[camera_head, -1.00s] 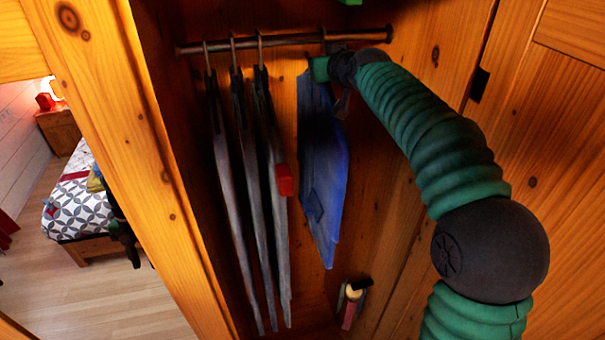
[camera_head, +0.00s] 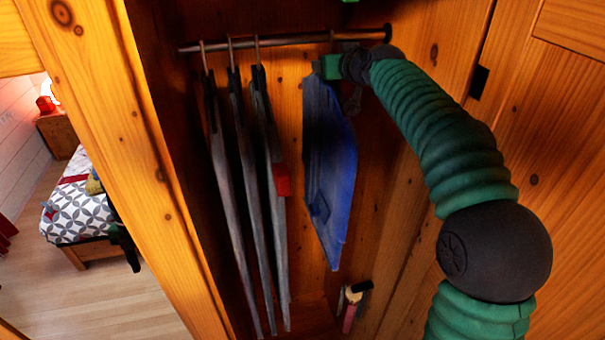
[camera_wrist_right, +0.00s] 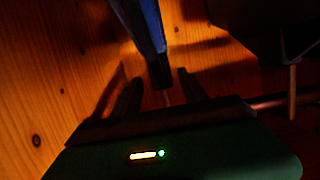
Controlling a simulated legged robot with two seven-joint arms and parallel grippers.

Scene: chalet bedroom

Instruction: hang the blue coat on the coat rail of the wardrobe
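The blue coat (camera_head: 333,185) hangs inside the wardrobe, right of the other clothes. Its hanger hook reaches up to the coat rail (camera_head: 295,40) and looks to be over it. The coat also shows at the top of the right wrist view (camera_wrist_right: 150,22). My right gripper (camera_head: 330,67) is at the top of the coat, just below the rail. In the wrist view its two fingers (camera_wrist_right: 160,90) stand apart, with the hanger's neck between them and gaps visible on both sides. Shadow hides fine contact. My left gripper is not in view.
Several grey garments (camera_head: 245,190) hang left of the coat; one has a red patch (camera_head: 282,180). A small object with a red part (camera_head: 351,305) is low by the right wall. The wardrobe's front post (camera_head: 120,130) stands left, with a bed (camera_head: 80,215) beyond.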

